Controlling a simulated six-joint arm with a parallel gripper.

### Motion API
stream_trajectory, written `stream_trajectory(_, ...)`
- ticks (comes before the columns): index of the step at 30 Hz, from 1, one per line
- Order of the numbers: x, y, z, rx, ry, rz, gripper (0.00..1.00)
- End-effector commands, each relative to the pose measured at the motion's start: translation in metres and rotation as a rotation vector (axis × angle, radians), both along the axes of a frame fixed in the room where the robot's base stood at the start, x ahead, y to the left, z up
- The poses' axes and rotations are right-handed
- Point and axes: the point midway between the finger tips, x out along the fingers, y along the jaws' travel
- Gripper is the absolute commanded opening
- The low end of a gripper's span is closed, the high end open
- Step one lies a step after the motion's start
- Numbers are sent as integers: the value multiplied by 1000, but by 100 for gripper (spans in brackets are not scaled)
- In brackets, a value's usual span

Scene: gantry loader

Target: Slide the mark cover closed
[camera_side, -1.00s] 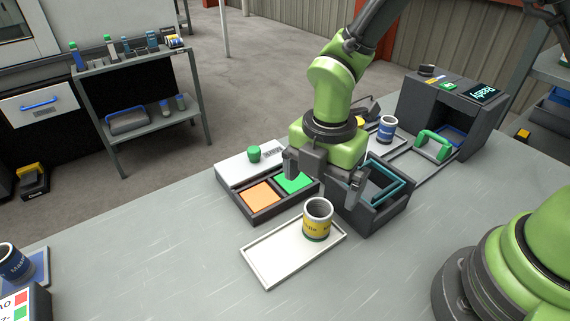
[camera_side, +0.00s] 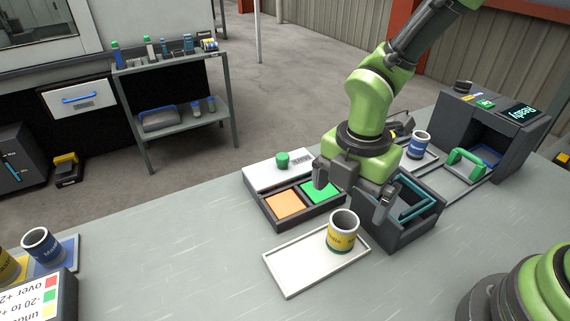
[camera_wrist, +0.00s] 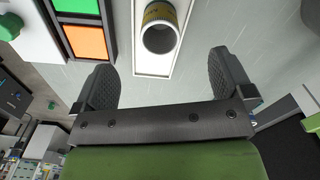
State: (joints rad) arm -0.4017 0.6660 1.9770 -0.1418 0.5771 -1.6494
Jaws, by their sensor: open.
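The mark cover is a white plate (camera_side: 268,178) with a green knob (camera_side: 282,158). It sits at the back of a dark tray (camera_side: 281,221), leaving an orange pad (camera_side: 284,204) and a green pad (camera_side: 322,191) exposed. The knob also shows at the far left edge of the wrist view (camera_wrist: 10,26). My gripper (camera_side: 350,193) is open and empty, pointing down, right of the knob and near the green pad and a dark bin.
A yellow-banded mug (camera_side: 342,231) stands on a white tray (camera_side: 283,277) in front of the pads. A blue mug (camera_side: 418,145) and a dark machine (camera_side: 519,148) stand behind.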

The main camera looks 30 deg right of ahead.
Motion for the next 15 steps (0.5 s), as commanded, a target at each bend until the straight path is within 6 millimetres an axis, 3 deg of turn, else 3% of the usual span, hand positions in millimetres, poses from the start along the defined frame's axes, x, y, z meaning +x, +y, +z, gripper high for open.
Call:
stream_trajectory(9,0,0,0,0,0,0,98)
stream_trajectory(12,5,0,0,8,-8,-37,76)
stream_trajectory(15,31,2,3,50,-46,-233,57)
